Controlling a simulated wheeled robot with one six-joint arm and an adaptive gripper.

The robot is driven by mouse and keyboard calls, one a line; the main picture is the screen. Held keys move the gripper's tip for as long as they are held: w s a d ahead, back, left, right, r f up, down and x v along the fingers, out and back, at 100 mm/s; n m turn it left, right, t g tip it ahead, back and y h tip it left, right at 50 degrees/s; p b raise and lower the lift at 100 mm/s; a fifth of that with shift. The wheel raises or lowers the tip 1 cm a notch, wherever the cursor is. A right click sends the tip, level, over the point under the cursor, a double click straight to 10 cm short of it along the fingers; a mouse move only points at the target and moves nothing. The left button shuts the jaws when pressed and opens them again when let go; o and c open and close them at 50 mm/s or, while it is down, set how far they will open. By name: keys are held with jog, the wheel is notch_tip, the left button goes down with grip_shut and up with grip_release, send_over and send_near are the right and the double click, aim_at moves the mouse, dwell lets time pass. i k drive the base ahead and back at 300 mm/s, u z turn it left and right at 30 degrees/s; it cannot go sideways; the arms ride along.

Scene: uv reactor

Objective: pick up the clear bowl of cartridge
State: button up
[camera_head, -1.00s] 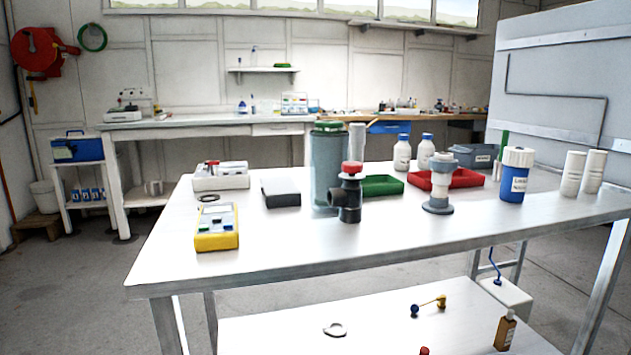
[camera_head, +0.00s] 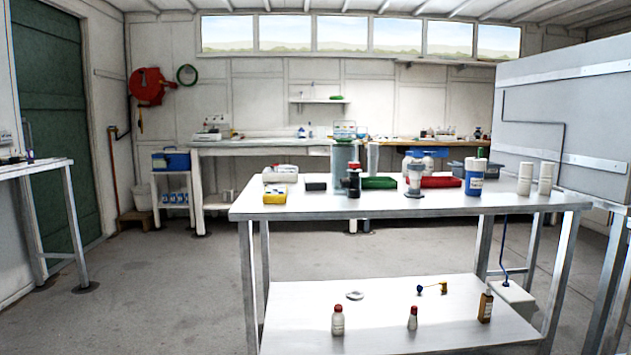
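Whether a cartridge is inside cannot be made out. My gripper is not in view.
Around the cylinder stand a yellow meter (camera_head: 274,194), a dark box (camera_head: 316,186), a green tray (camera_head: 379,183), a grey-white fitting (camera_head: 414,180) and a blue bottle (camera_head: 474,179). The lower shelf (camera_head: 300,310) holds small bottles. Floor (camera_head: 150,290) at left is open.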

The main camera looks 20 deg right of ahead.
aim_at(341, 155)
jog(key=z, duration=0.5)
jog(key=i, duration=0.65)
jog(key=z, duration=0.6)
